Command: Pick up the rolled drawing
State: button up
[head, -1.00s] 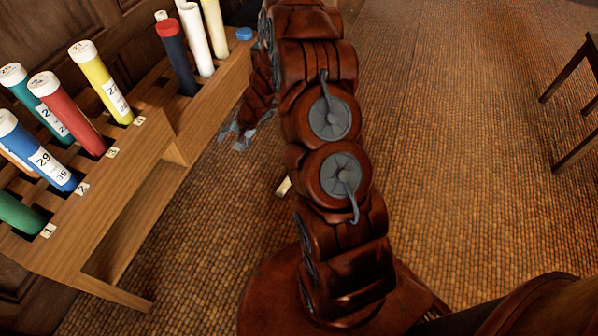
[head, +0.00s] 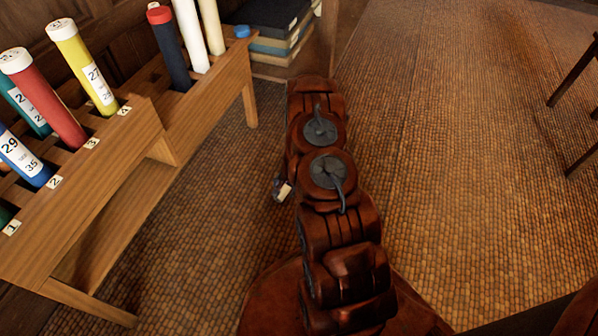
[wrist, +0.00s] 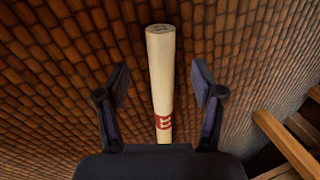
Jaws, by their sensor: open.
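The rolled drawing (wrist: 160,85) is a cream tube with a red mark near its lower visible end. In the wrist view it lies between the two fingers of my gripper (wrist: 160,100), with a gap on each side. My gripper is open and the fingers do not touch the roll. The roll's near end is hidden by the gripper's body. In the head view a small pale end of the roll (head: 285,191) shows at the left side of my arm, low over the floor. The gripper is mostly hidden behind my arm there.
A wooden rack (head: 150,140) with coloured tubes, including a red tube (head: 50,105) and a yellow tube (head: 85,70), stands at left. Stacked books or boxes (head: 268,45) are behind it. Dark furniture legs (head: 575,75) are at the right edge. The floor (head: 460,170) is clear at right.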

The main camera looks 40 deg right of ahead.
aim_at(282, 194)
jog(key=shift+b+x, duration=0.8)
jog(key=shift+x, duration=1.2)
jog(key=shift+b+x, duration=0.35)
jog(key=shift+x, duration=0.8)
jog(key=shift+d, duration=0.1)
jog(key=shift+c, duration=0.5)
jog(key=c, duration=1.2)
